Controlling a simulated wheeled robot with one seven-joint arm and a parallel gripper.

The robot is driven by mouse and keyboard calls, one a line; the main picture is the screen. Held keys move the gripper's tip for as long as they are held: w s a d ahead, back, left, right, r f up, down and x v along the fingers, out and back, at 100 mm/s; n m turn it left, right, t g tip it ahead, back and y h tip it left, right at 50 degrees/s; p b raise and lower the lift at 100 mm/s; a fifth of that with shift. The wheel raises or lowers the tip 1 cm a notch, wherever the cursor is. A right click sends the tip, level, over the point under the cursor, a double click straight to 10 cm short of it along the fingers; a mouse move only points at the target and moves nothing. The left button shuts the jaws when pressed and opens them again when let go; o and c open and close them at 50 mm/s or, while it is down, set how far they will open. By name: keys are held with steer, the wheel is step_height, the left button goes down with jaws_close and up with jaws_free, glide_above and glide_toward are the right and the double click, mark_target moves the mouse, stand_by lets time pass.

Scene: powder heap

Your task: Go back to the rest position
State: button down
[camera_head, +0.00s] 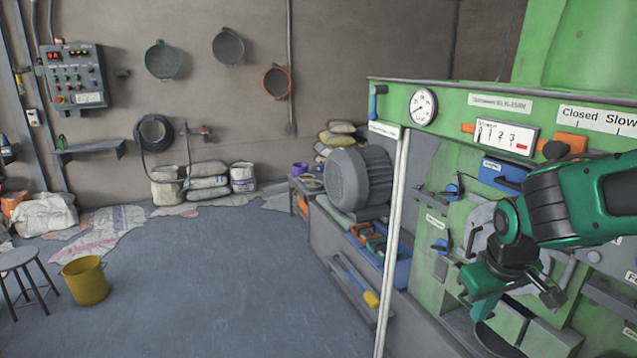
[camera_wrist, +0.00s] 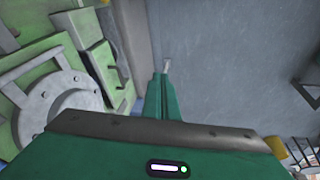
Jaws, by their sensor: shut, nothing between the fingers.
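My gripper (camera_head: 487,298) is at the lower right in the head view, in front of the green machine (camera_head: 455,150). In the wrist view my gripper (camera_wrist: 166,72) points toward the grey floor, with its fingers together and nothing between them. The green machine also fills the left of the wrist view (camera_wrist: 30,65), with a round grey flanged cover (camera_wrist: 68,100) close beside my gripper. My arm comes in from the right edge and hides part of the machine's front.
A thin white post (camera_head: 393,240) stands at the machine's left corner. A grey motor (camera_head: 358,180) sits behind it. A yellow bucket (camera_head: 85,280) and a stool (camera_head: 20,262) stand at the far left. Sacks (camera_head: 205,182) lie by the back wall. The floor (camera_head: 210,275) between is clear.

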step_height(320, 180, up, 3)
steer(key=s+a+m+t+y, duration=0.1)
steer(key=s+a+m, duration=0.1)
steer(key=s, duration=0.1)
steer(key=s+d+m+g, duration=0.2)
steer(key=s+d, duration=0.3)
steer(key=s, duration=0.3)
steer(key=s+d+f+m+g, duration=0.1)
steer(key=s+d+m, duration=0.3)
steer(key=s, duration=0.5)
steer(key=shift+d+f+m+g, duration=0.2)
steer(key=shift+d+m+g, duration=0.1)
steer(key=shift+d+g, duration=0.6)
steer(key=shift+w+f, duration=0.25)
steer(key=shift+w, duration=0.4)
steer(key=c, duration=2.4)
jaws_free()
steer(key=shift+c, duration=0.2)
